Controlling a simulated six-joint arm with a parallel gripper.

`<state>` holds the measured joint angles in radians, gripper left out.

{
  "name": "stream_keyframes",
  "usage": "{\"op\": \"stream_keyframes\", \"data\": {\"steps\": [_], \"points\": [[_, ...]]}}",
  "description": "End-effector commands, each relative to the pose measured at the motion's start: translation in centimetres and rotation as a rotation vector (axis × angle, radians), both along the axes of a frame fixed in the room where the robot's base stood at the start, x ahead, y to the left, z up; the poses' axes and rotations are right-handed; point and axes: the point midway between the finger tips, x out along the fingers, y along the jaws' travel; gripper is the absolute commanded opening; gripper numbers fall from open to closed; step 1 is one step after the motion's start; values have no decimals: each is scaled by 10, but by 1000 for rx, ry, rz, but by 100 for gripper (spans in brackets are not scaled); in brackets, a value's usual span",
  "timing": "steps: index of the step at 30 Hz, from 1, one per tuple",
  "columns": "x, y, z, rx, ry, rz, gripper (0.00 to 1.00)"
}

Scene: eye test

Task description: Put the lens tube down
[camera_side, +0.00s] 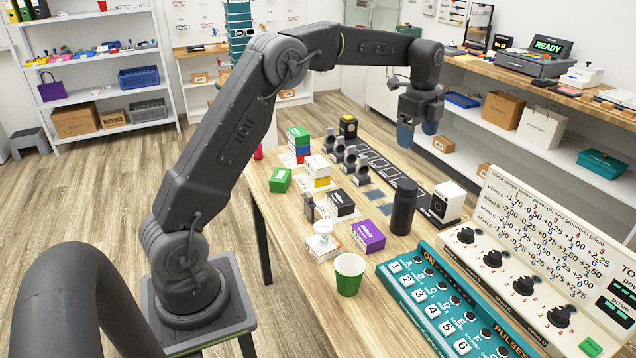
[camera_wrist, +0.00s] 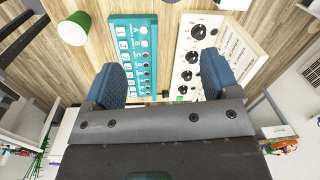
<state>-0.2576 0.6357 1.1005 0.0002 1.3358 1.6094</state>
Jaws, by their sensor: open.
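A dark upright cylinder (camera_side: 403,207), which looks like the lens tube, stands on the wooden table (camera_side: 345,287) in the side view, between a purple box and a white block-shaped device. My gripper (camera_side: 418,131) is high above and behind it in the side view, apart from it. Its two blue fingers are spread with nothing between them. The wrist view also shows the open gripper (camera_wrist: 163,75) with a clear gap. A dark shape is cut off at the left edge of the wrist view; I cannot tell whether it is the tube.
A green cup (camera_side: 349,273), a purple box (camera_side: 368,236) and a white device (camera_side: 447,202) stand around the cylinder. A teal button panel (camera_side: 425,312) and a white knob panel (camera_side: 490,270) fill the right side. Several small boxes and grey holders stand farther back.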

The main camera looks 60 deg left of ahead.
Motion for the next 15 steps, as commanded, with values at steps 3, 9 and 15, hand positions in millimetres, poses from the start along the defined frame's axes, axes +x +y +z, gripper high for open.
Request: {"op": "stream_keyframes", "data": {"steps": [3, 9, 15], "points": [[-39, -30, 41, -6, -67, 175, 81], [-115, -73, 79, -54, -172, 484, 81], [-202, -107, 86, -146, -268, 790, 81]]}}
